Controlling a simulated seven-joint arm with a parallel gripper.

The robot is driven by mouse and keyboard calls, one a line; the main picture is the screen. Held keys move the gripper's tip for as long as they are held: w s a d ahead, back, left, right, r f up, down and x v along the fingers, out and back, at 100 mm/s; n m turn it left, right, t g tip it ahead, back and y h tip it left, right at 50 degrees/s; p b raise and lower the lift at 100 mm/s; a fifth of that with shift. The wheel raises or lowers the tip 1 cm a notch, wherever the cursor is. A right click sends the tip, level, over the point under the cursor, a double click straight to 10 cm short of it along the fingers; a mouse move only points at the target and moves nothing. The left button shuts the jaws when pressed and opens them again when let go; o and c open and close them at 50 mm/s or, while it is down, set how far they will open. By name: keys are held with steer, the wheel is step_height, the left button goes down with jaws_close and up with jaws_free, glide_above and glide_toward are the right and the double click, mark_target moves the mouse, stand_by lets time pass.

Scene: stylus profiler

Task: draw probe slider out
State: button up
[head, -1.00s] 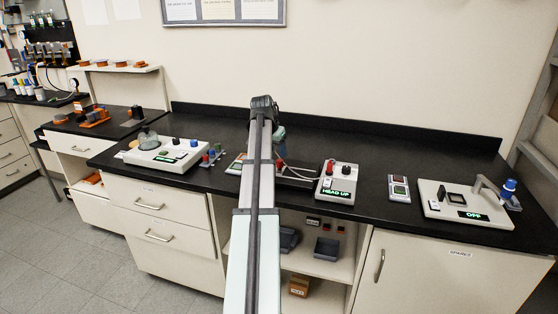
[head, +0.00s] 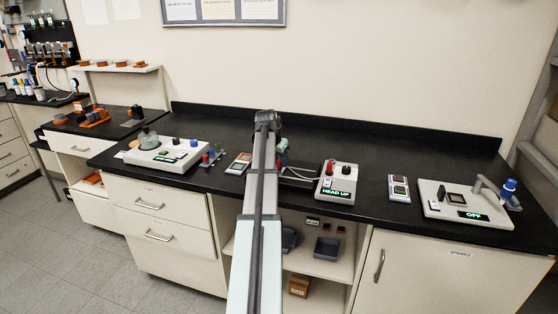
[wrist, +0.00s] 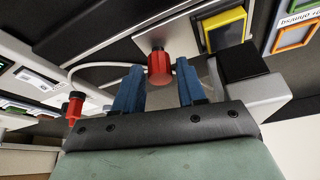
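In the wrist view a red knob (wrist: 160,66) on a short stem stands out from a light grey plate (wrist: 185,38); it looks like the probe slider's handle, though I cannot be sure. My gripper (wrist: 158,72) has two blue fingers spread apart, one on each side of the red knob. A gap shows on both sides, and nothing is gripped. In the head view my arm hides most of the profiler and my fingers. The control box (head: 337,182) with the lit "HEAD UP" display stands just right of the arm.
In the wrist view a second red knob (wrist: 75,106), with a white cable near it, is left of my fingers. A yellow-framed block (wrist: 225,30) and a black-topped grey block (wrist: 248,75) are close on the right. A small sample panel (head: 398,188) stands farther right on the bench.

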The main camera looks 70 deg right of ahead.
jaws_close()
stand_by(0.3)
steer(key=s, duration=1.2)
steer(key=shift+s, duration=0.2)
steer(key=shift+o, duration=1.3)
jaws_free()
steer(key=shift+s, duration=0.1)
steer(key=v, duration=1.4)
